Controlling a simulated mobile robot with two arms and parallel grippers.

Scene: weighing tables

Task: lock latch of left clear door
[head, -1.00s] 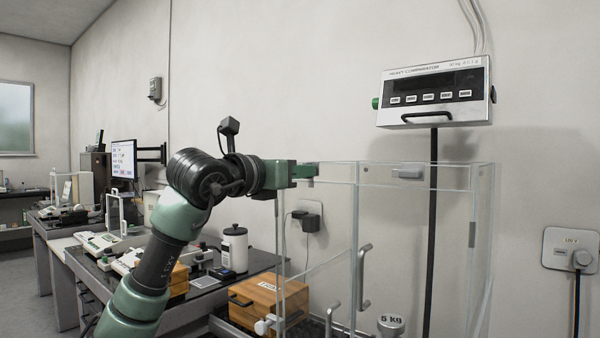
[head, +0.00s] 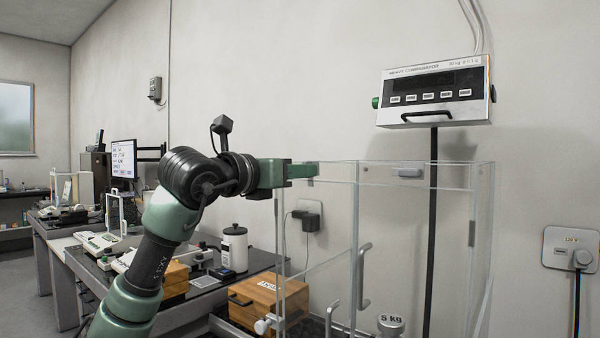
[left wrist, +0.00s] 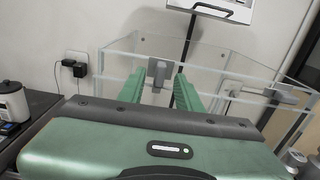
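A clear enclosure (head: 475,176) with clear doors stands at the right in the head view. My left gripper (head: 304,171) is level with its top left edge. In the left wrist view, the gripper's two green fingers (left wrist: 159,88) are apart, with a grey latch (left wrist: 157,74) showing between them. I cannot tell whether either finger touches it. The gripper hides this area in the head view. Another grey latch (head: 407,173) sits on the enclosure's top rim further right. Door handles (head: 362,277) show lower down. My right gripper is not in view.
A display unit (head: 434,93) hangs on the wall above the enclosure, with a dark post below it. A 5 kg weight (head: 390,325) and a wooden box (head: 268,302) are low down. A white canister (head: 235,248) stands on the dark table at left.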

